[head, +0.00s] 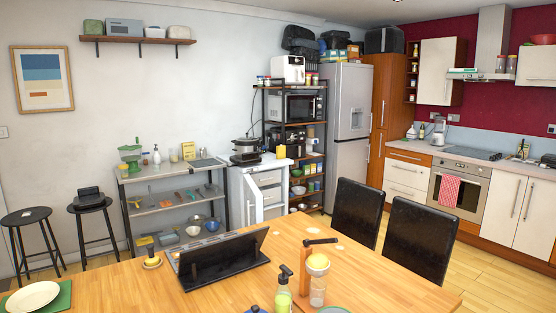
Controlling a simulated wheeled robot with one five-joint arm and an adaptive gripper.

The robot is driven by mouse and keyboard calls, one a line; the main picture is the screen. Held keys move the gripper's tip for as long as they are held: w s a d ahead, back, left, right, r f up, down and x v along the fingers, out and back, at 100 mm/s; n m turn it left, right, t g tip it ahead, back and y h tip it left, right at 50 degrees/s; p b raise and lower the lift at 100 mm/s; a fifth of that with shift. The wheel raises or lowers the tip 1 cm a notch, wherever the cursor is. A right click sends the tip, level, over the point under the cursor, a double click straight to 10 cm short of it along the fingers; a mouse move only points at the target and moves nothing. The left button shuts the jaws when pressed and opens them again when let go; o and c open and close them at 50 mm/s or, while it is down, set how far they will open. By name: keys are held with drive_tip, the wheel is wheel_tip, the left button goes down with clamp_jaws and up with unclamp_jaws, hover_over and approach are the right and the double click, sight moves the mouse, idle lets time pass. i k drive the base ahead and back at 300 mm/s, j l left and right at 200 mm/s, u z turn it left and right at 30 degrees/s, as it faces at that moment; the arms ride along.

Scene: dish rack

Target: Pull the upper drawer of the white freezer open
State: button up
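A small white unit, which looks like the white freezer (245,202), stands against the back wall between the grey metal shelf and the tall black shelf. Its front shows stacked white drawer-like panels, with the upper drawer (269,178) just below the top. The front is small and seen at an angle, so I cannot tell clearly whether the upper drawer is shut or slightly out. A black appliance and a yellow item stand on top of the unit. My gripper is not in view.
A wooden table (390,280) fills the foreground, with a black tilted panel (222,262) and bottles on it. Two black chairs (355,212) stand beyond it. The metal shelf (170,208) stands left of the freezer, the black shelf (309,160) right. Wooden floor shows on the right.

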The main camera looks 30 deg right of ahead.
sight(266, 177)
drive_tip(key=z, duration=3)
drive_tip(key=i+l+z, duration=0.15)
drive_tip(key=i+z, duration=0.3)
drive_tip(key=i, duration=0.35)
drive_tip(key=i+u, duration=0.35)
drive_tip(key=i, duration=0.5)
drive_tip(key=i+l+u, duration=0.1)
drive_tip(key=i+u, duration=0.25)
drive_tip(key=i, duration=0.5)
drive_tip(key=i+j+u, duration=0.15)
drive_tip(key=i+u, duration=0.2)
drive_tip(key=i, duration=0.25)
drive_tip(key=i+u, duration=0.35)
drive_tip(key=i, duration=0.3)
drive_tip(key=i+l+u, duration=0.35)
drive_tip(key=i, duration=0.25)
drive_tip(key=i+j+u, duration=0.15)
drive_tip(key=i+u, duration=0.2)
drive_tip(key=i, duration=0.2)
drive_tip(key=i+u, duration=0.35)
drive_tip(key=i, duration=0.15)
drive_tip(key=i+l+u, duration=0.1)
drive_tip(key=i+u, duration=0.25)
drive_tip(key=i, duration=0.2)
drive_tip(key=i+l+u, duration=0.35)
drive_tip(key=i, duration=0.15)
drive_tip(key=i+j+u, duration=0.1)
drive_tip(key=i+u, duration=0.3)
drive_tip(key=i, duration=1.4)
